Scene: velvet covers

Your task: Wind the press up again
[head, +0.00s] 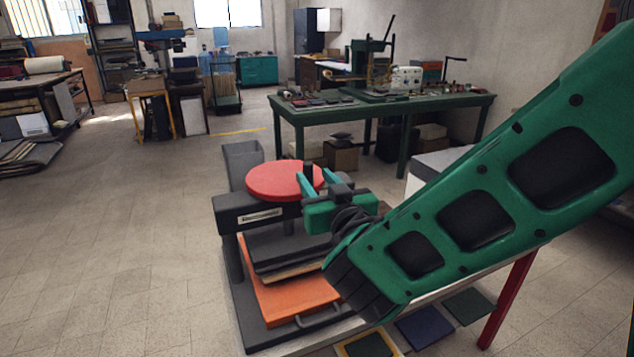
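The press has a dark frame (235,216) with a name plate and stands on a bench in front of me. A red handwheel (272,181) lies flat on top, with a dark upright knob (308,170) near its right edge. Below the crossbar is a dark platen (275,245), with a thin tan layer under it. An orange tray (290,298) with a pull handle lies lower down; any gap above it is partly hidden. My green gripper (315,177) is at the wheel's right edge, its fingers apart, around or just in front of the knob. Contact with the knob is unclear.
My arm covers the right side of the press and bench. Dark square swatches (425,326) lie at the front right beside a red post (507,300). A grey bin (243,160) stands behind the press. A green table (390,103) with tools is farther back. Floor at left is clear.

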